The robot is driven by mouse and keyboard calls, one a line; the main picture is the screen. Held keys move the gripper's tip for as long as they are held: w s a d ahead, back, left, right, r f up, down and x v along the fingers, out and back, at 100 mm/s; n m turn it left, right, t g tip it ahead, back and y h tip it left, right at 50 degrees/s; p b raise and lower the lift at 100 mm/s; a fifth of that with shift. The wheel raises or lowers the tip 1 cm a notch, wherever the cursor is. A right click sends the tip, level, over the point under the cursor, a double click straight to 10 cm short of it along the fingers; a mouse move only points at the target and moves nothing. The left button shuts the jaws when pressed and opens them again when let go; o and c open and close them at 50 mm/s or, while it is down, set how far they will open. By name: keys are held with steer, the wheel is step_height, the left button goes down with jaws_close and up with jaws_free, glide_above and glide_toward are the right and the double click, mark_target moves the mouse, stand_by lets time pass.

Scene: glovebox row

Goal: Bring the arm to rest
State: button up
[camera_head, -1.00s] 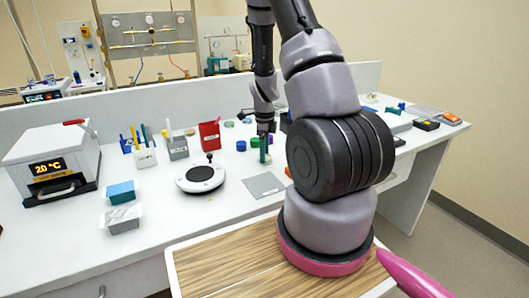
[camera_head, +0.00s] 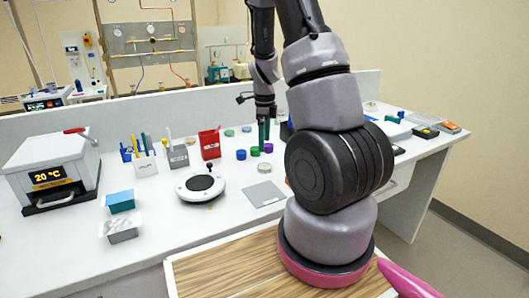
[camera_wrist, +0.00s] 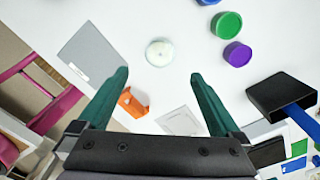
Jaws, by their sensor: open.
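My gripper (camera_head: 264,132) hangs above the bench with its fingers pointing down. In the wrist view its two green fingers (camera_wrist: 159,76) are spread apart with nothing held between them. A small round pale dish (camera_wrist: 160,52) lies on the bench beyond the fingertips, apart from them. The same dish shows in the head view (camera_head: 263,168), below the gripper and behind a grey plate (camera_head: 264,193). My arm bends down from the top of the head view and hides part of the bench on the right.
The white bench (camera_head: 150,238) holds a 20 °C heater box (camera_head: 52,172), a round white device (camera_head: 200,186), a red container (camera_head: 210,144) and pen holders. Coloured lids, one purple (camera_wrist: 237,54) and one green (camera_wrist: 226,25), lie near the dish. A black-headed tool (camera_wrist: 282,97) lies at right.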

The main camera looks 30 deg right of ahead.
steer(key=s+a+r+n+t+y, duration=0.1)
steer(key=s+a+r+n+t, duration=0.25)
steer(key=r, duration=0.65)
steer(key=s+a+r+n+y, duration=0.1)
steer(key=s+a+r+n, duration=0.25)
steer(key=r+n, duration=0.5)
steer(key=s+a+r+n+t, duration=0.3)
steer(key=s+a+r+n, duration=0.3)
steer(key=s+r+n, duration=0.3)
steer(key=s+r, duration=0.2)
steer(key=s, duration=0.1)
steer(key=shift+s+a+r+n+t, duration=0.15)
steer(key=shift+s+n+t, duration=0.2)
steer(key=shift+n, duration=0.05)
